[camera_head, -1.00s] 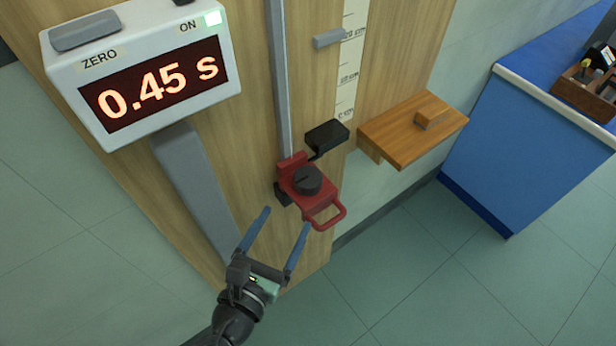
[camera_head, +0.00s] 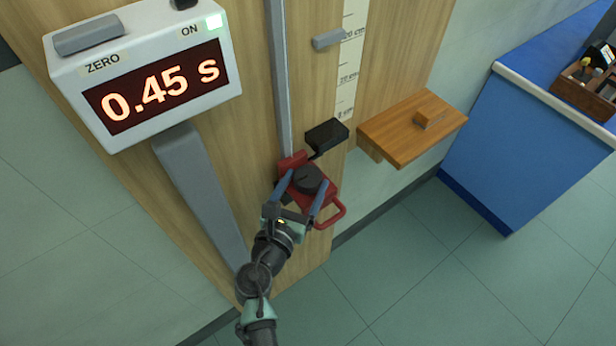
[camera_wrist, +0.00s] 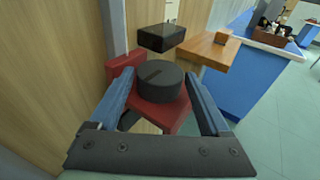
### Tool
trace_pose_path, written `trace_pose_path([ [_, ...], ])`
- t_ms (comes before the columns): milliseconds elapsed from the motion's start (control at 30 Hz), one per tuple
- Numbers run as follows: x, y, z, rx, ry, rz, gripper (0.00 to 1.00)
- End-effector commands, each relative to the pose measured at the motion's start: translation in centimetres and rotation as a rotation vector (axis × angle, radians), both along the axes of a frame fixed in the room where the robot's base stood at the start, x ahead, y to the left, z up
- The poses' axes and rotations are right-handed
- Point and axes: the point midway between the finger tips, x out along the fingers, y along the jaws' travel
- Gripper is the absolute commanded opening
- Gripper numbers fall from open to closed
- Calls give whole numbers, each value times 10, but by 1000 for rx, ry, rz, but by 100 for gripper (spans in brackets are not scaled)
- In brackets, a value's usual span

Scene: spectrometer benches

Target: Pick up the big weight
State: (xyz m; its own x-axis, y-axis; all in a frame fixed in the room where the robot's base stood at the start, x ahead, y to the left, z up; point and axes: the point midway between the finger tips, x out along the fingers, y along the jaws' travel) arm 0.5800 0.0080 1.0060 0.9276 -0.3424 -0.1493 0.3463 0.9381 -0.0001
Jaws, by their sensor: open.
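The big weight is a dark round slotted disc (camera_head: 309,178) lying on a red carriage (camera_head: 331,211) with a loop handle, at the foot of a vertical rail. It also shows in the wrist view (camera_wrist: 160,81), between my fingers and a little beyond the palm. My gripper (camera_head: 304,186) is open, with one blue finger on each side of the weight. Whether the fingers touch it I cannot tell. Part of the carriage is hidden behind my gripper.
A black block (camera_head: 327,135) sits just above the carriage. A wooden shelf (camera_head: 400,135) with a small wooden block (camera_head: 430,117) juts out to the right. A timer box (camera_head: 150,75) reading 0.45 s is upper left. A blue bench (camera_head: 530,140) stands at right.

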Motion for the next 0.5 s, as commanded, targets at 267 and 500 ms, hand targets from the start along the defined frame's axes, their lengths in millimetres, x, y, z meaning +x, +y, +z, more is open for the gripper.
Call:
trace_pose_path([
  [267, 8, -3, -1, 0, 1, 0, 81],
  [500, 8, -3, -1, 0, 1, 0, 50],
])
